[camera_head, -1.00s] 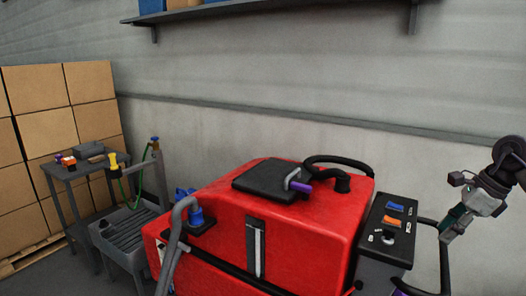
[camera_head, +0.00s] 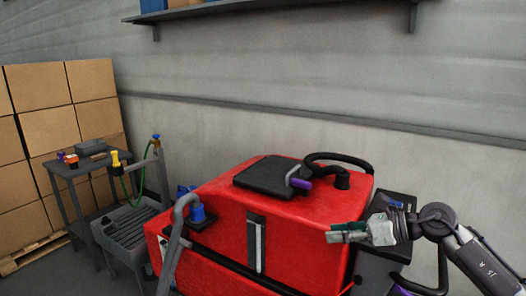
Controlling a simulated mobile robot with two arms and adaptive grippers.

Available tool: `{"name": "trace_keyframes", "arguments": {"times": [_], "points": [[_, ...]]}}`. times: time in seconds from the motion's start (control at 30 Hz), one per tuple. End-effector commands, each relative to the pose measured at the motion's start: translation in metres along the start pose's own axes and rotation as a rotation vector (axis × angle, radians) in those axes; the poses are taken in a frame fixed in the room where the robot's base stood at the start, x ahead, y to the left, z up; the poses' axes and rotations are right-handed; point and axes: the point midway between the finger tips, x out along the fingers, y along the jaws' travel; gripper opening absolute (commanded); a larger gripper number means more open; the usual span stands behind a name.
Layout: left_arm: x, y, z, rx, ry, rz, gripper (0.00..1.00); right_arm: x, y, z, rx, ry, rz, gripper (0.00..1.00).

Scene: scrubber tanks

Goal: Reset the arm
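My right arm comes in from the right edge, and its gripper (camera_head: 338,234) points left in front of the red scrubber (camera_head: 300,232). The fingers are seen side-on, close together, and I cannot tell whether they are open or shut. Nothing clearly shows in them. The gripper and wrist cover much of the scrubber's control panel (camera_head: 400,199). Whether the gripper touches the scrubber cannot be told from this view. My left gripper is not in view.
A black lid (camera_head: 265,177) with a purple-tipped handle and a black hose (camera_head: 338,157) sit on the scrubber's top. A grey sink (camera_head: 130,238), a small table (camera_head: 75,171) and stacked boxes (camera_head: 70,118) stand left. A shelf (camera_head: 290,6) hangs above bare wall.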

Motion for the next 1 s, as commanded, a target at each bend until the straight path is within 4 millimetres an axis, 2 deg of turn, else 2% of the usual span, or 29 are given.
{"name": "trace_keyframes", "arguments": {"times": [0.03,0.13,0.23,0.33,0.37,0.47,0.5,0.57,0.6,0.7,0.83,0.87,1.0], "points": [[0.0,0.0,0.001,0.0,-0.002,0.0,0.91,0.027,0.024,0.004,0.105,-0.145,0.046,0.39],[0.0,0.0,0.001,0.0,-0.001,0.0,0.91,0.046,0.052,0.025,0.372,-0.446,0.088,0.39],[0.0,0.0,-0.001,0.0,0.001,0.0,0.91,0.042,0.059,0.029,0.705,-0.72,0.095,0.39],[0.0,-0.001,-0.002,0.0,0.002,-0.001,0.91,0.026,0.05,0.007,1.083,-0.959,0.057,0.39],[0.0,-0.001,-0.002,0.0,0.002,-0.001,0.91,0.02,0.047,-0.005,1.203,-1.023,0.038,0.39],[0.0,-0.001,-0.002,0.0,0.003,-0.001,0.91,0.002,0.038,-0.065,1.614,-1.211,-0.069,0.39],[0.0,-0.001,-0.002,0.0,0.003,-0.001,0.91,-0.005,0.038,-0.095,1.781,-1.274,-0.129,0.39],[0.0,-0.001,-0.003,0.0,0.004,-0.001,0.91,-0.013,0.045,-0.14,2.004,-1.347,-0.226,0.39],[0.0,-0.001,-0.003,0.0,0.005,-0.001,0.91,-0.018,0.052,-0.169,2.14,-1.384,-0.297,0.39],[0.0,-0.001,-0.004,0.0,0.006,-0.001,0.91,-0.027,0.081,-0.233,2.427,-1.443,-0.483,0.39],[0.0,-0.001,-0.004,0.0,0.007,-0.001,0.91,-0.036,0.121,-0.287,2.671,-1.466,-0.691,0.39],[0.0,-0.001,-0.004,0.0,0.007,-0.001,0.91,-0.038,0.129,-0.296,-2.665,1.441,0.722,0.39],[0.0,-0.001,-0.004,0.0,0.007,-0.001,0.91,-0.046,0.166,-0.329,-2.521,1.282,0.802,0.39]]}}
